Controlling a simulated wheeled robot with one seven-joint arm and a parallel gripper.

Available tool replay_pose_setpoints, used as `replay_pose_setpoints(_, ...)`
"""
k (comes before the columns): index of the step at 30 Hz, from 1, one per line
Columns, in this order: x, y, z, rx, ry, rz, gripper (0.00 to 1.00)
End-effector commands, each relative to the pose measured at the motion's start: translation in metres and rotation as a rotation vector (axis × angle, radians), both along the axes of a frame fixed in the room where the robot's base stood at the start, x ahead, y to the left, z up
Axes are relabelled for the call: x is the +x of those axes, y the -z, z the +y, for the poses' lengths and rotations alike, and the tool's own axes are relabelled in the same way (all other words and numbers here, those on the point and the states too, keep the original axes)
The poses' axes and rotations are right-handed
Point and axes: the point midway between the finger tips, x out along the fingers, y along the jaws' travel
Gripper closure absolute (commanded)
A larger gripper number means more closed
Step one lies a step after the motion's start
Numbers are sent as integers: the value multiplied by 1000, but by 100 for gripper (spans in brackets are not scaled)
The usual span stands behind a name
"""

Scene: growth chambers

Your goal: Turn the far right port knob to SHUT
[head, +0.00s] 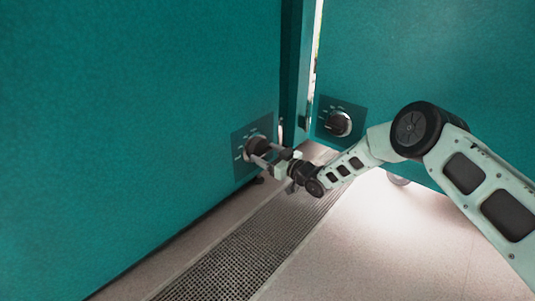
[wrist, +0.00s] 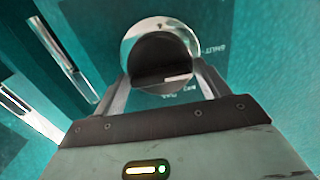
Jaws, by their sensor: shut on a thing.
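Two dark round knobs show in the head view, each on a dark label plate. One knob (head: 257,146) is on the left teal cabinet, and the other knob (head: 339,124) is on the right teal cabinet. My gripper (head: 266,156) is at the left cabinet's knob, its fingers shut on either side of it. In the wrist view this knob (wrist: 160,52) has a silvery ring and a pale mark at its lower edge, between the fingers of my gripper (wrist: 162,80). Small white lettering on the plate appears upside down and is hard to read. The other knob is untouched.
The left cabinet (head: 140,110) and right cabinet (head: 435,70) meet near a narrow bright gap. A metal floor grate (head: 230,245) runs below the left cabinet. The pale floor (head: 390,245) on the right is open. My arm reaches in from the right, in front of the right cabinet.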

Motion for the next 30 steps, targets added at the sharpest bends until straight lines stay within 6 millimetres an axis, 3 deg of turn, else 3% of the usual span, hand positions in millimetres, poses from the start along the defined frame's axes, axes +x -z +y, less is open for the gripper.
replay_pose_setpoints(15,0,1,0,-12,0,-14,49)
replay_pose_setpoints(16,0,1,0,-12,0,-14,18)
replay_pose_setpoints(17,0,1,0,-12,0,-14,13)
replay_pose_setpoints(26,-1,0,-1,-11,0,-13,13)
replay_pose_setpoints(30,-8,-2,-11,-12,1,-11,13)
